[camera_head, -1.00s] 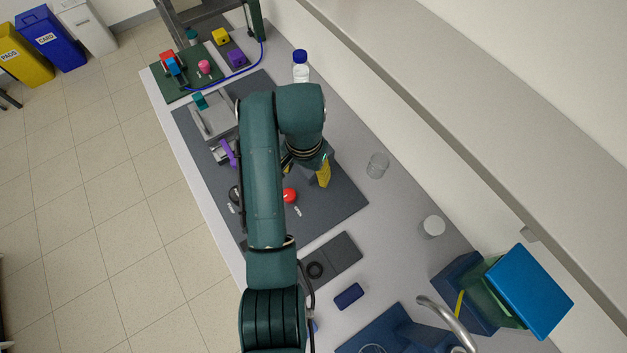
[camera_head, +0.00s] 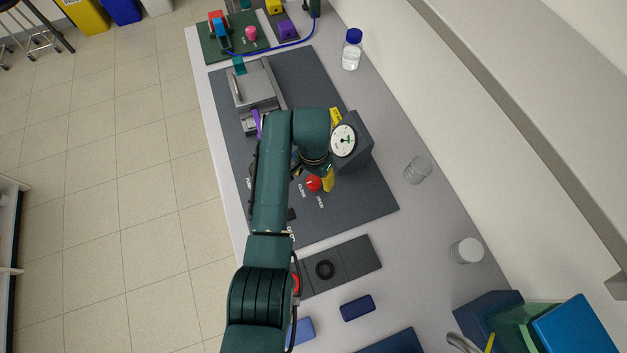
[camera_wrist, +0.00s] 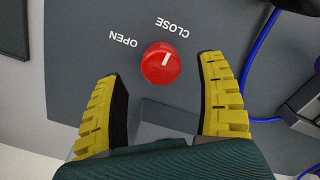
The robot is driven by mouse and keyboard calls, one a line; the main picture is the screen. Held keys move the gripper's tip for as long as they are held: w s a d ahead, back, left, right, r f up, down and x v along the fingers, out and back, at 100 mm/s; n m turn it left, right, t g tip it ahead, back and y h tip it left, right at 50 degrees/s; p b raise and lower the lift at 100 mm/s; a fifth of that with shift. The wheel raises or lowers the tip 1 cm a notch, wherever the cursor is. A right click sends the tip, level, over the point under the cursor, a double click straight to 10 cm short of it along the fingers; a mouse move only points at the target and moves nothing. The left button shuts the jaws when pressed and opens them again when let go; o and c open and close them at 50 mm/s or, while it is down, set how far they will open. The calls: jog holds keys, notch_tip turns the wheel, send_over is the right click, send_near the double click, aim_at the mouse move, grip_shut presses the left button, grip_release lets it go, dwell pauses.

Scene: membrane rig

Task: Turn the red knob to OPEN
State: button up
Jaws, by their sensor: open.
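The red knob (camera_head: 313,184) sits on the dark grey panel. In the wrist view the red knob (camera_wrist: 158,66) is fully visible, with a white pointer mark turned toward the CLOSE label (camera_wrist: 173,27). The OPEN label (camera_wrist: 123,40) lies to its upper left. My gripper (camera_wrist: 158,72) is open, its two yellow fingers apart, with the knob seen between and just beyond the fingertips. In the head view my gripper (camera_head: 316,174) is close by the knob, and my arm partly hides it. No contact shows; the exact gap cannot be told.
A gauge (camera_head: 343,140) on a grey block stands right beside my wrist. A blue hose (camera_wrist: 262,60) runs on the right in the wrist view. A glass beaker (camera_head: 417,170) and a bottle (camera_head: 351,50) stand right of the panel. The panel's front right is clear.

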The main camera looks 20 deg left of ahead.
aim_at(313, 181)
notch_tip(313, 181, down, 3)
jog(key=shift+f, duration=0.15)
jog(key=c, duration=1.2)
